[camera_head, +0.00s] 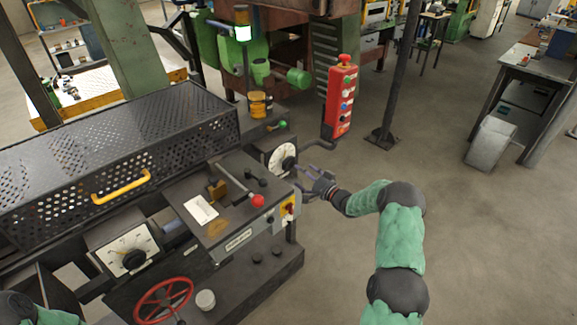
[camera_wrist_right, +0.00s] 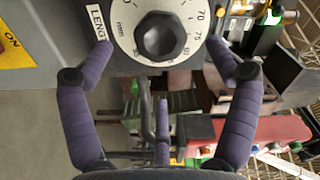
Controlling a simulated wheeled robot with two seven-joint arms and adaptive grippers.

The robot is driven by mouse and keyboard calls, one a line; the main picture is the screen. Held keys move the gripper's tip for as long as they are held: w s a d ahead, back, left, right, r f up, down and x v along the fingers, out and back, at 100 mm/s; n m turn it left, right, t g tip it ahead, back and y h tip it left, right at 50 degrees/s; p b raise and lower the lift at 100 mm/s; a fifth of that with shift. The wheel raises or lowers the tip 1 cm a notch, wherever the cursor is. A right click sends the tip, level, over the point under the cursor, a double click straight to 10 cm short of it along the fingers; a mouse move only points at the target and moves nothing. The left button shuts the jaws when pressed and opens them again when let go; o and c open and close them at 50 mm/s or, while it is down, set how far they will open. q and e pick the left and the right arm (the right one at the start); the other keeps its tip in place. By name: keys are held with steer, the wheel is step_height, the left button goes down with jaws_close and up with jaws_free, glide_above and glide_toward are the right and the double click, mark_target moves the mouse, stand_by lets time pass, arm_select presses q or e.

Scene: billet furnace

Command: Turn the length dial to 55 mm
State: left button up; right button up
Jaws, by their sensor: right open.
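The length dial (camera_head: 280,157) is a white round scale with a black knob, on the right end of the dark machine. In the right wrist view the dial (camera_wrist_right: 160,32) is at the top centre, beside a partly cut-off label reading "LENG". Its numbers 70 and 75 show at the right; I cannot tell the setting. My right gripper (camera_head: 313,182) is just right of the dial in the head view. In the right wrist view the right gripper (camera_wrist_right: 161,50) has its fingers spread wide on either side of the dial, apart from the knob. My left gripper is out of view.
A second dial (camera_head: 133,259) and a red handwheel (camera_head: 163,299) are on the machine's front. A red-knobbed lever (camera_head: 257,201) stands on its top panel. A red button pendant (camera_head: 341,98) hangs behind my right gripper.

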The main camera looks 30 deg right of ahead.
mark_target(290, 165)
steer(key=b+x, duration=0.1)
steer(key=x, duration=0.7)
steer(key=shift+w+f, duration=0.1)
steer(key=shift+w, duration=0.05)
steer(key=shift+c, duration=0.2)
steer(key=shift+a, duration=0.1)
steer(key=c, duration=1.1)
